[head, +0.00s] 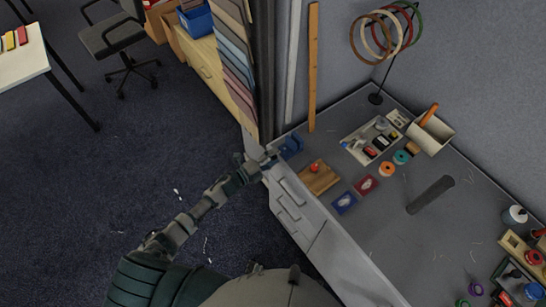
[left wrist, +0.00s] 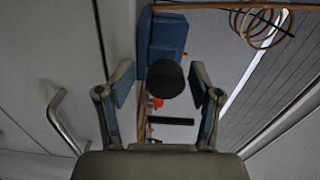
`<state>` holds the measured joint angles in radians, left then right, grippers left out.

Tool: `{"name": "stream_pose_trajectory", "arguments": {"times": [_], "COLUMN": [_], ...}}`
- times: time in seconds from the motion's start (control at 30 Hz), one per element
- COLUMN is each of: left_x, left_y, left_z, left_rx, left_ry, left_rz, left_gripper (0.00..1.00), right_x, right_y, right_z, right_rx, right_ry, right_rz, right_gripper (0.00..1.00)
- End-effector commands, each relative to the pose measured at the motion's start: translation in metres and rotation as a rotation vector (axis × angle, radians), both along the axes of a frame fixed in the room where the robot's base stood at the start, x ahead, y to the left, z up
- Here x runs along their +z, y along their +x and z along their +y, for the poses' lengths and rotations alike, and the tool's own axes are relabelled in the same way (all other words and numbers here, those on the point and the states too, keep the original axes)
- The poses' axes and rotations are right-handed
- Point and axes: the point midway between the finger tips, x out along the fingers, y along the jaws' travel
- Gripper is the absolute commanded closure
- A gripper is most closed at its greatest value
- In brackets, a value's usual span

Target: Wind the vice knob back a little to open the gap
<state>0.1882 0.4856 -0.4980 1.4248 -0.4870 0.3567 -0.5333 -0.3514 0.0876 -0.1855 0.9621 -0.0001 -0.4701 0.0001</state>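The blue vice (head: 291,145) sits at the near left corner of the workbench, by the edge. In the left wrist view the blue vice body (left wrist: 163,35) stands behind a dark round knob (left wrist: 165,79). My left gripper (head: 268,161) is at the bench edge just in front of the vice. In the wrist view, the left gripper (left wrist: 162,82) is open, with one finger on each side of the knob and a visible gap on both sides. The vice's jaw gap cannot be made out. My right gripper is not in view.
A wooden board with a red knob (head: 319,178) lies right of the vice. Blue (head: 344,203) and red (head: 366,185) packets lie nearby. Drawer handles (head: 290,193) stick out from the bench front below. A rack of coloured sheets (head: 234,60) stands behind the gripper.

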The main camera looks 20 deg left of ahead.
Motion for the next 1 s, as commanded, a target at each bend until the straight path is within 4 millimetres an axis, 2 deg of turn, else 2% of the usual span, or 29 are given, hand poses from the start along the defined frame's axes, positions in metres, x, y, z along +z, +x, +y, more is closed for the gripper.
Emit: {"name": "stream_pose_trajectory", "arguments": {"times": [0.27,0.7,1.0], "left_x": [0.002,-0.001,0.0], "left_y": [-0.002,-0.053,-0.063], "left_z": [0.003,0.042,0.05], "left_rx": [0.002,0.001,0.0], "left_ry": [-0.001,-0.001,-0.001], "left_rz": [-0.004,0.001,0.0], "left_gripper": [0.38,0.38,0.38], "right_x": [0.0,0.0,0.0], "right_y": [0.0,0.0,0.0], "right_z": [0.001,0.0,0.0], "right_rx": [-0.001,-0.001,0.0], "right_ry": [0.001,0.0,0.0], "right_rz": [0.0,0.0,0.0], "right_gripper": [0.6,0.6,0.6]}}
